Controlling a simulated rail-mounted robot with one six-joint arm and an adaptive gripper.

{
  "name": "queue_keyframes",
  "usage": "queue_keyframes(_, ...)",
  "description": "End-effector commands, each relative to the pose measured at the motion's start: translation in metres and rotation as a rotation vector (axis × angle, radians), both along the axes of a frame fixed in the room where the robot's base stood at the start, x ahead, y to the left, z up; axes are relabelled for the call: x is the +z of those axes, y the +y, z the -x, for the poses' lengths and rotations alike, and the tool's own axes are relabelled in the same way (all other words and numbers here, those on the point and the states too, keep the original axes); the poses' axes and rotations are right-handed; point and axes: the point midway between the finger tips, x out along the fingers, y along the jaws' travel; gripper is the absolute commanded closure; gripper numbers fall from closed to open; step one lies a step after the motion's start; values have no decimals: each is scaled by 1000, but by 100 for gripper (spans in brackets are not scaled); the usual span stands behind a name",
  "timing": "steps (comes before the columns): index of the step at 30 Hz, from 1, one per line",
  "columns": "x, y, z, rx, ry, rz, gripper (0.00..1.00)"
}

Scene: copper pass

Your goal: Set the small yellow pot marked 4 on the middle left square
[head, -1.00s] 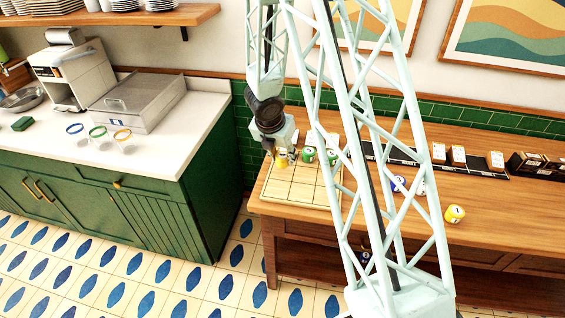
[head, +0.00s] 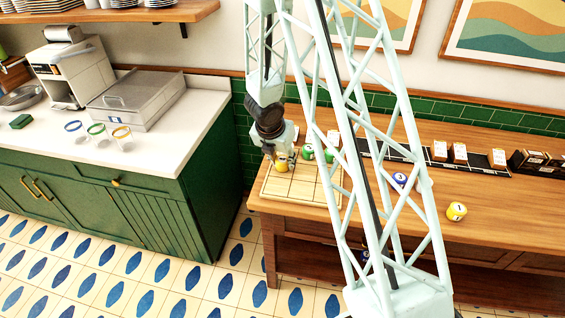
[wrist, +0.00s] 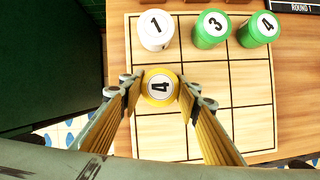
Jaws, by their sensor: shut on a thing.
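The small yellow pot marked 4 (wrist: 160,87) is between the fingers of my gripper (wrist: 161,93), which is shut on it. In the wrist view it is over the middle left square of the grid board (wrist: 201,132). It looks upright and low; I cannot tell whether its base touches the board. In the head view the yellow pot (head: 281,164) shows below my gripper (head: 279,160), at the left of the board (head: 300,190). A white pot marked 1 (wrist: 155,30), a green pot marked 3 (wrist: 211,29) and a green pot marked 4 (wrist: 258,28) stand along the top row.
The middle and right squares of the centre row and the bottom row are bare. On the wooden counter (head: 490,230), a blue pot marked 3 (head: 400,180) and a yellow pot marked 1 (head: 456,211) stand right of the board. A black strip with cards (head: 460,153) lies behind.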

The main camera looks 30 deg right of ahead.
Motion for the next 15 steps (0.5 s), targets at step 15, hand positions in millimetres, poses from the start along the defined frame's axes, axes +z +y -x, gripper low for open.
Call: queue_keyframes(15, -2, 0, 0, -1, 0, 0, 60)
